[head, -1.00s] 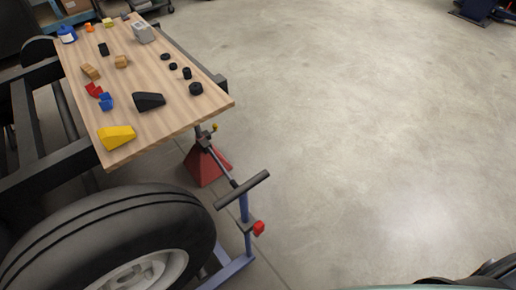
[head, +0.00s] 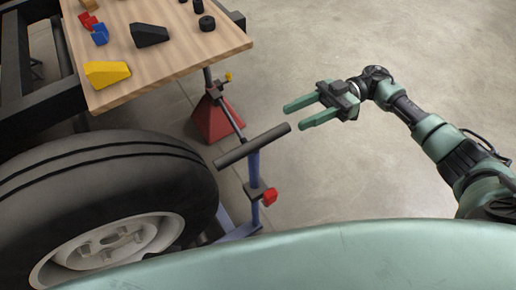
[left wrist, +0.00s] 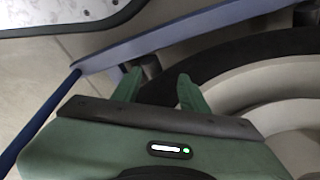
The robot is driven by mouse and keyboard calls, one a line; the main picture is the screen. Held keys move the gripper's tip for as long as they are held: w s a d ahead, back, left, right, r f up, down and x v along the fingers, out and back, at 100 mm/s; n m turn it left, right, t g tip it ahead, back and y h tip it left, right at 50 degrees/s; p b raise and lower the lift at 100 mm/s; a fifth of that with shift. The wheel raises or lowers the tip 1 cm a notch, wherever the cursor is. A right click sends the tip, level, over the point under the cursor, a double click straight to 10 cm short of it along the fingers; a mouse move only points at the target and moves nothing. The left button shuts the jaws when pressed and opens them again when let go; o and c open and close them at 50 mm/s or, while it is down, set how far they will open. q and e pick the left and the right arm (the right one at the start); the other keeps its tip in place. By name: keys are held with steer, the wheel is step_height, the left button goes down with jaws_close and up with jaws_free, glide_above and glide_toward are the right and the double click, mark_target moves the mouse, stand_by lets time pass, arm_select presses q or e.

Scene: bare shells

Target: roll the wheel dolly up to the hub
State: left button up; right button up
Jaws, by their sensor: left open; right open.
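The wheel dolly has a blue frame (head: 254,181), a black crossbar handle (head: 252,145) and a red knob (head: 270,197). A wheel with a black tyre (head: 95,160) and pale rim (head: 118,243) stands upright at the dolly. My right gripper (head: 295,117) is open and empty, just to the right of the handle's end in the picture, apart from it. My left gripper is outside the head view. In the left wrist view my left gripper (left wrist: 158,75) is open, with its fingertips close to the blue frame (left wrist: 190,35) and the dark tyre (left wrist: 250,60). I cannot make out the hub.
A wooden table top (head: 165,65) holds a yellow wedge (head: 107,73), a black wedge (head: 150,35) and small parts. A red stand (head: 212,122) is below its edge. Dark chassis beams (head: 45,97) are at left. Concrete floor (head: 440,60) is clear at right.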

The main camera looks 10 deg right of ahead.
mark_target(275, 133)
steer(key=shift+g, duration=0.6)
steer(key=x, duration=0.4)
steer(key=s+p+x, duration=0.1)
steer(key=x, duration=0.3)
arm_select(q)
steer(key=shift+s+a+f, duration=0.25)
steer(key=shift+s+f, duration=0.15)
steer(key=shift+f, duration=0.2)
steer(key=shift+s+a+f, duration=0.2)
steer(key=shift+s+f, duration=0.15)
steer(key=shift+f, duration=0.25)
arm_select(e)
jaws_close()
